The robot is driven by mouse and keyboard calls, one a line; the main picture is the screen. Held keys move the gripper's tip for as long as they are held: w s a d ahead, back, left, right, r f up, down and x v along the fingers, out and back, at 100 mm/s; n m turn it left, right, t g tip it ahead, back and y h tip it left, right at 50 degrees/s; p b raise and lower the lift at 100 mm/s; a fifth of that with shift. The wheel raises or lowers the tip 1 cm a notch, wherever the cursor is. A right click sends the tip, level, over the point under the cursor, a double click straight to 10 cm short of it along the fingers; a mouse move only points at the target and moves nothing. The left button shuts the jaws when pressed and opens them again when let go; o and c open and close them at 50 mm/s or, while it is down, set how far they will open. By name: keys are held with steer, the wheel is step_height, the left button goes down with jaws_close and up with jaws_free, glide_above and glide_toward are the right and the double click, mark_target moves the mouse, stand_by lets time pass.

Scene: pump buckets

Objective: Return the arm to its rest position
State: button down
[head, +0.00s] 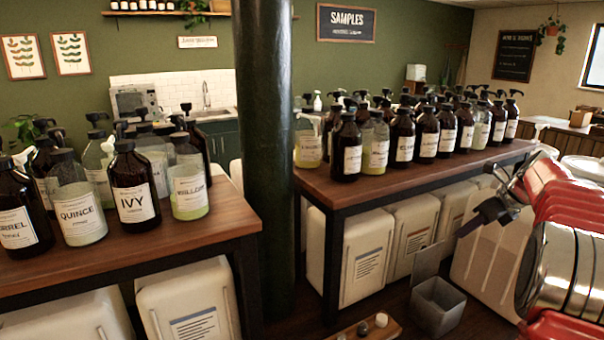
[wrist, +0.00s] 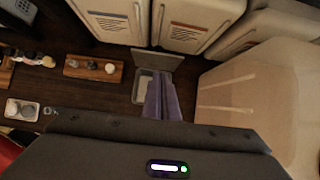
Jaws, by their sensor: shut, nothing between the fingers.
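My gripper (head: 463,232) shows at the right of the head view, in front of the white containers and above the floor. In the wrist view its two purple-grey fingers (wrist: 161,80) lie together, shut with nothing between them. They overlap the view of a grey open bin (wrist: 141,88) on the floor below, apart from it. My arm's red and silver links fill the right edge of the head view and hide what is behind them.
A dark green pillar (head: 265,160) stands between two wooden tables (head: 190,240) (head: 400,168) crowded with pump bottles. White containers (head: 352,262) stand underneath. The grey bin (head: 438,308) and a small wooden tray (head: 350,333) with little items are on the floor.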

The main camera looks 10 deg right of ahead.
steer(key=s+a+f+n+g, duration=0.2)
steer(key=s+a+f+n, duration=0.4)
steer(key=n, duration=0.6)
steer(key=s+a+r+n+h, duration=0.1)
steer(key=s+a+n, duration=0.9)
steer(key=s+a, duration=0.3)
steer(key=s+a+r+n+t+h, duration=0.1)
steer(key=s+a+n, duration=0.8)
steer(key=a, duration=1)
steer(key=s+r, duration=0.1)
steer(key=s, duration=0.3)
steer(key=shift+s+a+r+n, duration=0.15)
steer(key=shift+s+a+n, duration=0.05)
steer(key=shift+a+n, duration=0.2)
steer(key=shift+d, duration=0.15)
